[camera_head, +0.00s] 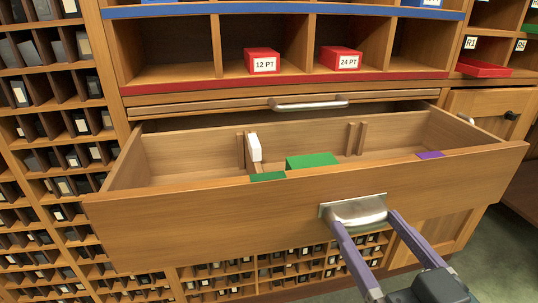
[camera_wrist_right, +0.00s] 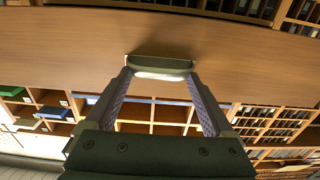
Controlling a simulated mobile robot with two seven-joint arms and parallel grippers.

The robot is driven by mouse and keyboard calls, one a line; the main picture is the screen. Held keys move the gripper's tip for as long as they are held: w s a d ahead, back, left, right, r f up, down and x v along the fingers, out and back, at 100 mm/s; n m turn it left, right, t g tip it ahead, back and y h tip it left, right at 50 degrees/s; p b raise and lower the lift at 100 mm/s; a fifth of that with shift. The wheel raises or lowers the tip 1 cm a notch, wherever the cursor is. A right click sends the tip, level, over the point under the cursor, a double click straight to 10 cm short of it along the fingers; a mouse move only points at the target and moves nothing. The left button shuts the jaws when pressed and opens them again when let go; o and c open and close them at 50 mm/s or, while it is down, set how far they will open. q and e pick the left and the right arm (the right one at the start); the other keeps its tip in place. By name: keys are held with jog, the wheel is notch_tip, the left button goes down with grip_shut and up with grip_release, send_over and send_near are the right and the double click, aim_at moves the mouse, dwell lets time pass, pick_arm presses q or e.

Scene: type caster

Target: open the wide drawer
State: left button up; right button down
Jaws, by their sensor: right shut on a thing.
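The wide drawer (camera_head: 215,222) is pulled well out of the wooden cabinet, and its inside is visible. A metal cup handle (camera_head: 352,208) is on its front, right of centre. My right gripper (camera_head: 364,217) is shut on this handle, with one purple finger at each end of it. The right wrist view also shows the handle (camera_wrist_right: 160,64) between the fingertips, against the drawer front (camera_wrist_right: 70,45). My left gripper is not in view.
Inside the drawer are a white piece (camera_head: 254,147), a green block (camera_head: 312,160) and wooden dividers. Above is a thin closed drawer with a bar handle (camera_head: 308,103). Red boxes (camera_head: 262,61) sit on the shelf. Green floor (camera_head: 490,255) shows at the lower right.

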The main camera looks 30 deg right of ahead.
jog(key=shift+p+v, duration=0.45)
jog(key=shift+v, duration=1.8)
grip_release()
jog(key=p+v, duration=0.1)
jog(key=v, duration=0.9)
jog(key=shift+a+r, duration=0.1)
jog(key=shift+a, duration=0.05)
